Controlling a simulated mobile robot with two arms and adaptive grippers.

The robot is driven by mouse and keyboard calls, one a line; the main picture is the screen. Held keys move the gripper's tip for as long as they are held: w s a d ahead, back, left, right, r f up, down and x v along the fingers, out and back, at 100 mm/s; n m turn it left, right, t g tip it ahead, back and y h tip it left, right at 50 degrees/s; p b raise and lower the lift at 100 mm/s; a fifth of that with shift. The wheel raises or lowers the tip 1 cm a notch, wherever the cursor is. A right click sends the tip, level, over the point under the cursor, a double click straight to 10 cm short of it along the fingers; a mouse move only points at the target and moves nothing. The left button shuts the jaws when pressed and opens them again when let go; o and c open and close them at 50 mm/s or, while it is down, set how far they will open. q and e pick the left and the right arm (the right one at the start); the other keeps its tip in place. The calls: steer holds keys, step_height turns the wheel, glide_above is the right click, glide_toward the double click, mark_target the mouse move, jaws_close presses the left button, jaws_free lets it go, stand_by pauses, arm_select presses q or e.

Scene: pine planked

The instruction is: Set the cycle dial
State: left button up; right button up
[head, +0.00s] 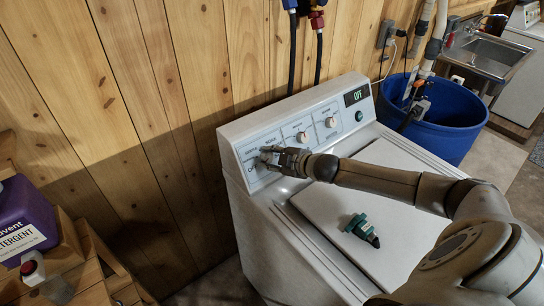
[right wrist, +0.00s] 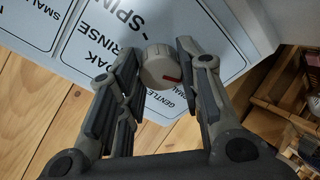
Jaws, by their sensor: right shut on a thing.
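The white washer's control panel (head: 240,138) faces me with a row of dials; its display (head: 356,95) reads OFF. My right gripper (head: 268,157) is at the leftmost dial, which it mostly hides in the head view. In the right wrist view the cycle dial (right wrist: 158,66) is a round off-white knob with a red mark toward the lower right. It sits between the fingertips of my right gripper (right wrist: 163,70), which is shut on it. Printed labels such as "SPIN" and "GENTLE" surround it. Two other dials (head: 302,137) (head: 330,122) are uncovered. My left gripper is out of view.
A teal and black object (head: 360,229) lies on the washer lid (head: 385,190). A purple detergent jug (head: 22,218) stands on wooden shelving at left. A blue tub (head: 455,120) stands right of the washer, with pipes above it. Hoses hang on the plank wall behind.

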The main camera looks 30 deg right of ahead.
steer(key=shift+n, duration=0.3)
steer(key=o, duration=1.1)
steer(key=shift+c, duration=0.2)
steer(key=v, duration=1.2)
steer(key=shift+d+r, duration=0.1)
stand_by(0.4)
